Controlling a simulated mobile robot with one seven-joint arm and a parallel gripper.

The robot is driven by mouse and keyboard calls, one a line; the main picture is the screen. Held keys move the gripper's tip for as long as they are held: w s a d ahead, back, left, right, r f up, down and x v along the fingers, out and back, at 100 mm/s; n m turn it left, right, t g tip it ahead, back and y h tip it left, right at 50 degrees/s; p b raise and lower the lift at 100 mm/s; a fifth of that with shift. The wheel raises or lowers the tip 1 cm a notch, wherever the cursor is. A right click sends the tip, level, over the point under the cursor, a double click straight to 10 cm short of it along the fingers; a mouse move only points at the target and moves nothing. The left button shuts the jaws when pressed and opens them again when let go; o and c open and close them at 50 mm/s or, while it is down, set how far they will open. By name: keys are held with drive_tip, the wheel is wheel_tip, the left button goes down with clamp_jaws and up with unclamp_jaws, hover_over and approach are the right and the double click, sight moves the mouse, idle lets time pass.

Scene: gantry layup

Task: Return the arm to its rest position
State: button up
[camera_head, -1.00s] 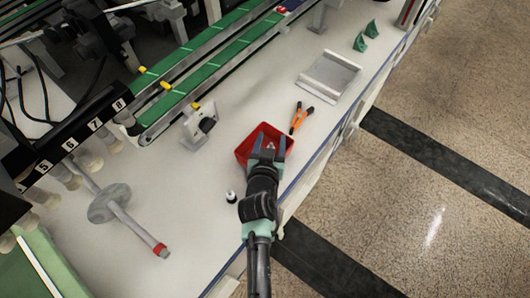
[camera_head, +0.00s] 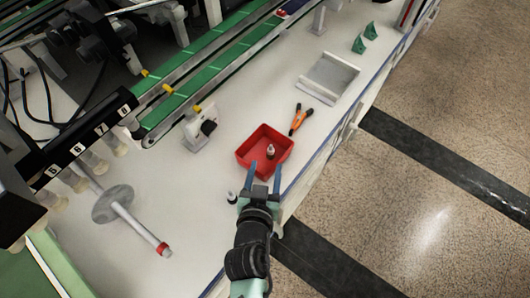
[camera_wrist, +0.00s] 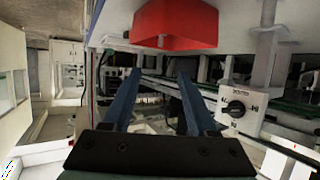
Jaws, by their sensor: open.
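My gripper (camera_head: 262,177) is open and empty. A small white and dark bottle (camera_head: 270,152) stands in the tray. In the wrist view the two blue fingers (camera_wrist: 153,85) are spread apart with nothing between them, and the red tray (camera_wrist: 175,22) shows beyond them at the top.
A second small bottle (camera_head: 232,197) stands beside my gripper. Orange-handled pliers (camera_head: 298,120) and a metal tray (camera_head: 328,77) lie farther up the table. A grey spindle with a disc (camera_head: 113,205) lies at left. Green conveyors (camera_head: 215,68) run behind. Open floor is at right.

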drive_tip(key=shift+v, duration=0.85)
drive_tip(key=w+d+r+t, duration=0.1)
drive_tip(key=w+r+t, duration=0.15)
drive_tip(key=r, duration=0.95)
drive_tip(key=w+r+t, duration=0.2)
drive_tip(key=w+r, duration=0.2)
drive_tip(key=r, duration=0.7)
drive_tip(key=w+d+r+t, duration=0.1)
drive_tip(key=w+r+t, duration=0.2)
drive_tip(key=r, duration=0.9)
drive_tip(key=s+r+n+t+y, duration=0.1)
drive_tip(key=s+r+t, duration=0.2)
drive_tip(key=s+r, duration=0.8)
drive_tip(key=s+r+t, duration=0.3)
drive_tip(key=r+t, duration=0.1)
drive_tip(key=r, duration=1.4)
wheel_tip(320, 180, up, 19)
drive_tip(key=w+p, duration=0.1)
drive_tip(key=p, duration=1.9)
drive_tip(key=shift+w+a+r, duration=0.2)
drive_tip(key=shift+w+a, duration=0.15)
drive_tip(key=shift+g, duration=0.25)
drive_tip(key=shift+c, duration=0.6)
